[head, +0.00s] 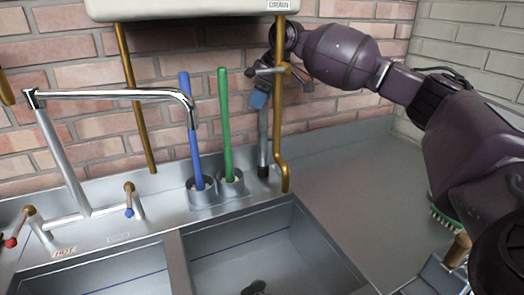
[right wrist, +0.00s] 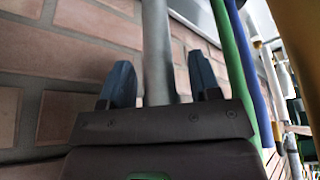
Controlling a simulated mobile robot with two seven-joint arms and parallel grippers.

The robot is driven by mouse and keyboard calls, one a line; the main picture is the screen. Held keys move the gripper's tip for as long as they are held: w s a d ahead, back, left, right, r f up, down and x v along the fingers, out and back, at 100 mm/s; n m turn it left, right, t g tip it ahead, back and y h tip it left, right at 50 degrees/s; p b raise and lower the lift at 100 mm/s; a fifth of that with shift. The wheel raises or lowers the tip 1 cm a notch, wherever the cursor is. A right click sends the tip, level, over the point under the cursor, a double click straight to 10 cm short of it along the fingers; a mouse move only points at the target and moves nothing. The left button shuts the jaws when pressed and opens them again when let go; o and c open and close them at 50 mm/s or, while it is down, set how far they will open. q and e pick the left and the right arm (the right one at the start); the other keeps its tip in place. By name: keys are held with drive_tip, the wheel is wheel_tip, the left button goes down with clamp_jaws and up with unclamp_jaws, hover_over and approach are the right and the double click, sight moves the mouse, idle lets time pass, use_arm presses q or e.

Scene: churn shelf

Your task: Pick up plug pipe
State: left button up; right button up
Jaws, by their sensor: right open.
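The plug pipe, a slim grey upright pipe (head: 263,140) with a dark foot, stands at the back of the sink, just right of the green-handled stick. My right gripper (head: 259,98) is at the pipe's upper part, below the white tank, with its blue fingertips pointing down. In the right wrist view the grey pipe (right wrist: 157,50) runs between the two open blue fingers (right wrist: 162,80), with gaps visible at both sides. The pipe's top is partly hidden by my gripper. My left gripper is not in view.
A blue stick (head: 190,130) and a green stick (head: 225,120) stand in metal cups left of the pipe. A brass pipe (head: 278,120) runs close on its right. A white tank (head: 190,8) hangs above. The steel counter (head: 350,165) at right is mostly clear; a green brush (head: 442,215) lies there.

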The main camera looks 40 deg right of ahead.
drive_tip(key=shift+r, duration=0.1)
drive_tip(key=shift+c, duration=0.2)
clamp_jaws()
drive_tip(key=shift+s+r, duration=0.1)
